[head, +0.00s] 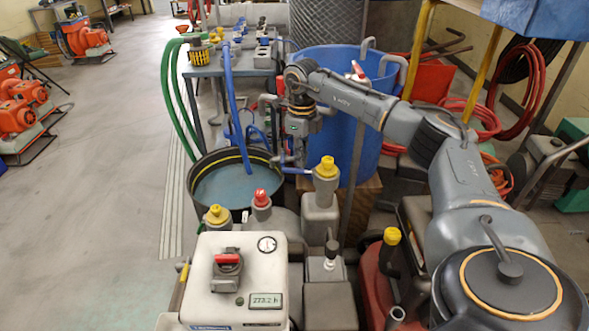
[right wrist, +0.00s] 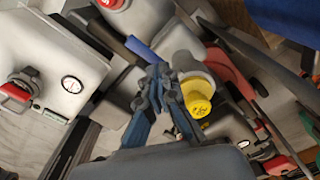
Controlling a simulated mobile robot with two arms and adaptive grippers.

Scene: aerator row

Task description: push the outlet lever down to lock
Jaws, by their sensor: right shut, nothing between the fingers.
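A red lever handle (head: 228,260) sits on a grey round fitting on top of the white box. It also shows at the left edge of the right wrist view (right wrist: 15,92). Another small red and white handle (head: 358,70) shows at the blue barrel's rim, partly behind my arm. I cannot tell which is the outlet lever. My right gripper (head: 288,158) points down beyond the white box, near the black tub, apart from the red lever. In the right wrist view its fingertips (right wrist: 161,72) are together and empty, beside a yellow cap (right wrist: 198,97). My left gripper is out of view.
The white box (head: 203,275) carries a gauge and a display. Grey posts with yellow caps (head: 327,166) and a red cap (head: 261,197) stand behind it. A black tub of water (head: 197,175) and a blue barrel (head: 345,150) lie beyond.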

